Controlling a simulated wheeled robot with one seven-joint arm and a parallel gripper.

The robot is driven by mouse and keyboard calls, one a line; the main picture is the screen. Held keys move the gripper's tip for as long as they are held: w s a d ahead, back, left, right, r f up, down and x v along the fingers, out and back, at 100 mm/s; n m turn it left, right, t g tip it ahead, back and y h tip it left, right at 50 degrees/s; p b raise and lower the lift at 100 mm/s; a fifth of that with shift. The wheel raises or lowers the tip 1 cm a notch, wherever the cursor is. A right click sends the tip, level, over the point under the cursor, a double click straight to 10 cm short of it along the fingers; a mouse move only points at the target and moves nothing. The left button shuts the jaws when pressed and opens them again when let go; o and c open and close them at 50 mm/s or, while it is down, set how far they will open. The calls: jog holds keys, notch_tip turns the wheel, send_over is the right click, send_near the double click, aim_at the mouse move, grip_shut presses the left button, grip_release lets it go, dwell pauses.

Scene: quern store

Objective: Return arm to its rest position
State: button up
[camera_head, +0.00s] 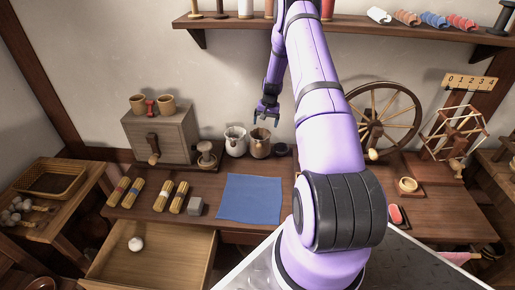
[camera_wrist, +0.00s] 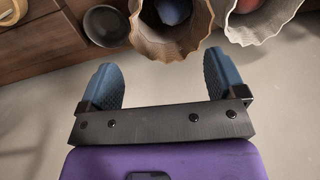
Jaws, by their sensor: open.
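My purple arm rises through the middle of the head view and bends down at the far end. My gripper (camera_head: 266,115) hangs above the two jars near the back of the table. In the wrist view my gripper (camera_wrist: 163,85) shows two blue fingers spread wide with nothing between them. The jars' rims are beyond the fingertips and appear apart from them.
An open drawer (camera_head: 150,262) holds a white ball. A spinning wheel (camera_head: 385,115) stands right. A shelf (camera_head: 350,27) runs above.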

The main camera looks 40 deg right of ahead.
jog(key=shift+s+d+r, duration=0.1)
jog(key=shift+s+r, duration=0.05)
jog(key=shift+r, duration=1.4)
jog(key=shift+s, duration=0.1)
